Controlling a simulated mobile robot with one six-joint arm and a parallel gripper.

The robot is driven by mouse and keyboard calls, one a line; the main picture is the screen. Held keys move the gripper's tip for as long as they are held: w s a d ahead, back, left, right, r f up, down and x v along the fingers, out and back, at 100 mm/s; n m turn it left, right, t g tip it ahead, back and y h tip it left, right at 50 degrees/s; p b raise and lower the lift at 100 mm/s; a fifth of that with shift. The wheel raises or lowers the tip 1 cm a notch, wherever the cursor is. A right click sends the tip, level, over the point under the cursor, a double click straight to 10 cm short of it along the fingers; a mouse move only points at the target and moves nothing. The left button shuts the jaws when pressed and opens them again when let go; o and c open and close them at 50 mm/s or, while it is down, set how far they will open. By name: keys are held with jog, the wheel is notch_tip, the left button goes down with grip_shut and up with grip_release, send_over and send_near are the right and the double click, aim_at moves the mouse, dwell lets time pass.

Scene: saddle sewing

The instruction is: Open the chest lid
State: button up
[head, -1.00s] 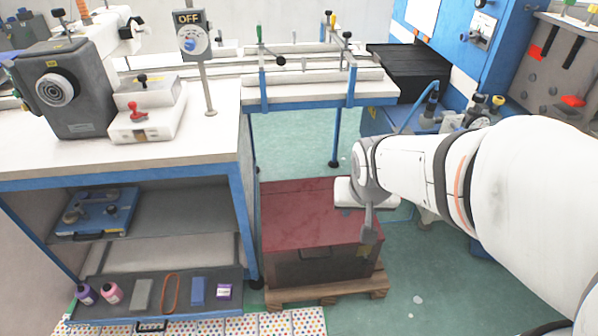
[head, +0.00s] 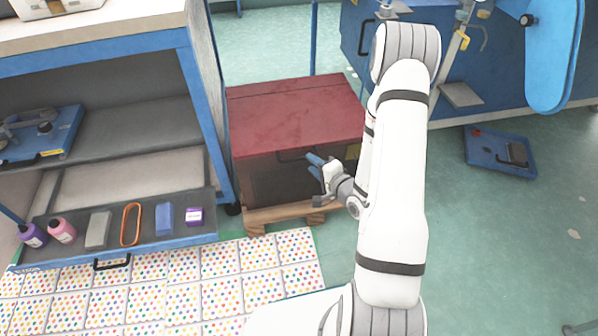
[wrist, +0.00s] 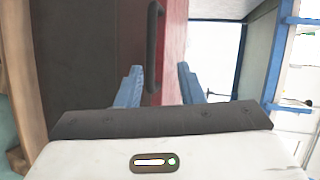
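The chest has a dark red lid (head: 295,112), which is closed on its dark grey-brown body (head: 275,183). A dark handle (head: 292,157) is on the front near the lid's edge. The handle also shows in the wrist view (wrist: 154,45), between my fingers in the picture, with the red lid (wrist: 173,40) to its right. My gripper (head: 316,164) is in front of the chest, just right of the handle. Its two blue fingers stand apart in the wrist view (wrist: 160,83). I cannot tell whether they touch the handle.
The chest stands on a wooden pallet (head: 270,216). A blue-framed shelf unit (head: 110,265) with bottles and small items is close on the left. A dotted mat (head: 200,278) lies in front. Green floor is open on the right, with a blue tray (head: 498,152) on it.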

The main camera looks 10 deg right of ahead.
aim_at(301, 160)
jog(key=shift+m+t+y, duration=0.3)
jog(key=shift+m+t, duration=0.1)
jog(key=shift+m, duration=0.2)
jog(key=w+a+f+b, duration=0.1)
jog(key=w, duration=0.1)
jog(key=w+a+f+b, duration=0.1)
jog(key=w, duration=0.1)
jog(key=w+a+f+b, duration=0.1)
jog(key=w, duration=0.1)
jog(key=shift+w, duration=0.15)
grip_shut()
